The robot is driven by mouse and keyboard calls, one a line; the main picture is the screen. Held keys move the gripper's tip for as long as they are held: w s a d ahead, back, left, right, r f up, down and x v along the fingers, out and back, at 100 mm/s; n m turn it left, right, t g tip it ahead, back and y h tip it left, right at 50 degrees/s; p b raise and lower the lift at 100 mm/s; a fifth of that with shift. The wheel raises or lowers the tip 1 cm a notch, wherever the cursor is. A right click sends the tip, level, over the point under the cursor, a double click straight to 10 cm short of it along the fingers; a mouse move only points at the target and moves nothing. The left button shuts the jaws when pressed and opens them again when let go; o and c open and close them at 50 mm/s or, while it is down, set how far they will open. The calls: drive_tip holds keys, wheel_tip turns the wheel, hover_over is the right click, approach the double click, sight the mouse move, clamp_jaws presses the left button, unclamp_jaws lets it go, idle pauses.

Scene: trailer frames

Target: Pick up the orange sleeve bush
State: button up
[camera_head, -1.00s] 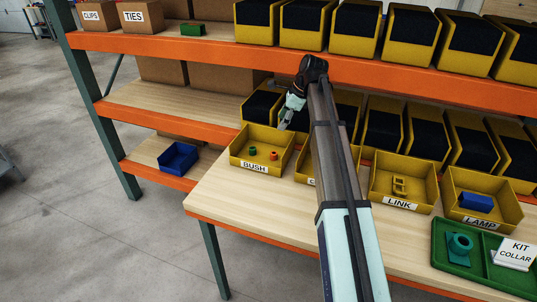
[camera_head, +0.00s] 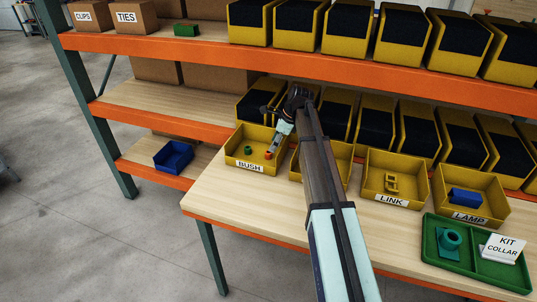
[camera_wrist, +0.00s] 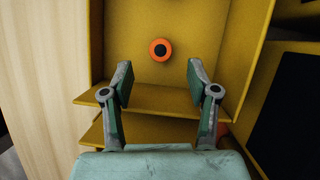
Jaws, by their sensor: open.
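The orange sleeve bush (camera_head: 268,155) lies in the yellow bin labelled BUSH (camera_head: 231,159). In the wrist view the bush (camera_wrist: 160,50) is a short orange ring with a dark centre, on the bin floor beyond my fingertips and midway between them. My gripper (camera_wrist: 160,82) is open and empty, its two green-padded fingers apart on either side. In the head view my gripper (camera_head: 271,149) points down into the BUSH bin, very near the bush. A green bush (camera_head: 248,150) lies to the left in the same bin.
The bin walls stand close around my gripper. A LINK bin (camera_head: 372,193) and a LAMP bin (camera_head: 445,208) stand to the right. A green kit tray (camera_head: 440,262) holds a green part (camera_head: 450,239) and a COLLAR card (camera_head: 502,249). The front left tabletop is clear.

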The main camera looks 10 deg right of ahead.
sight(269, 155)
drive_tip(key=shift+p+x, duration=0.9)
drive_tip(key=shift+x, duration=1.85)
clamp_jaws()
